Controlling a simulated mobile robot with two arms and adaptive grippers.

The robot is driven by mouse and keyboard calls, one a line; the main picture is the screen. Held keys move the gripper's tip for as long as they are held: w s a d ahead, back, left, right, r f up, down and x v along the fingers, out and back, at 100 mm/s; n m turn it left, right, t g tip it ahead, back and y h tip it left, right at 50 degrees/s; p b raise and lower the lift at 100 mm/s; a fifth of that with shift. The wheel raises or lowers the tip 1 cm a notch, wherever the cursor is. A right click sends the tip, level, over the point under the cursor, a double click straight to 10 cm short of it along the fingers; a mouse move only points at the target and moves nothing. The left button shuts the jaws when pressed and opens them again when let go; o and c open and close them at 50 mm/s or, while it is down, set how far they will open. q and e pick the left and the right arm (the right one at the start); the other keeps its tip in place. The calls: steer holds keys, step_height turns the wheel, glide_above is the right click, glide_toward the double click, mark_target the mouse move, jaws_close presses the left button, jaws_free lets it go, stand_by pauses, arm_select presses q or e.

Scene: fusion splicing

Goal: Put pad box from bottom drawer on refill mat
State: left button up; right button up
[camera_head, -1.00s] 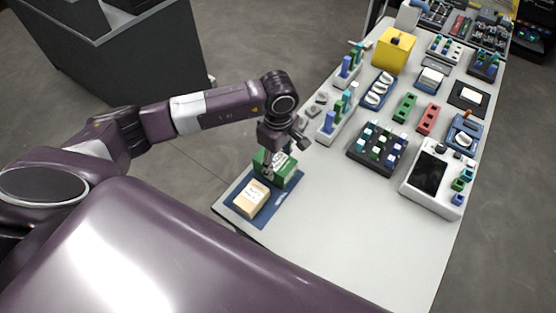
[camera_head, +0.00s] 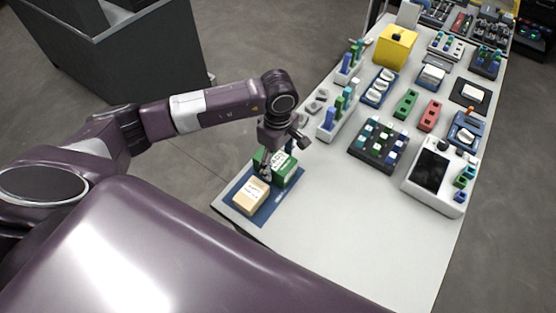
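The dark blue refill mat (camera_head: 286,207) lies at the near left corner of the white table. A green box (camera_head: 286,174) with a white label stands on its far part, and a beige box (camera_head: 251,196) with a small label lies on its near part. I cannot tell for sure which one is the pad box. My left gripper (camera_head: 266,176) points down at the green box's left side, close to the beige box. Its fingers are small and dark, so its opening and any grip are unclear. My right gripper is out of view.
A grey cabinet (camera_head: 150,60) stands on the floor at the upper left. Racks with blue and green pieces (camera_head: 335,122), a dark tray of blocks (camera_head: 379,145), a white device with a screen (camera_head: 438,178) and a yellow box (camera_head: 394,47) stand farther along. The table's near middle (camera_head: 350,230) is clear.

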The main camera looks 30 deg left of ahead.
mark_target(278, 160)
arm_select(q)
steer(key=shift+o, duration=0.2)
steer(key=shift+r, duration=0.1)
steer(key=shift+r, duration=0.3)
step_height(278, 160, up, 11)
steer(key=shift+r, duration=0.1)
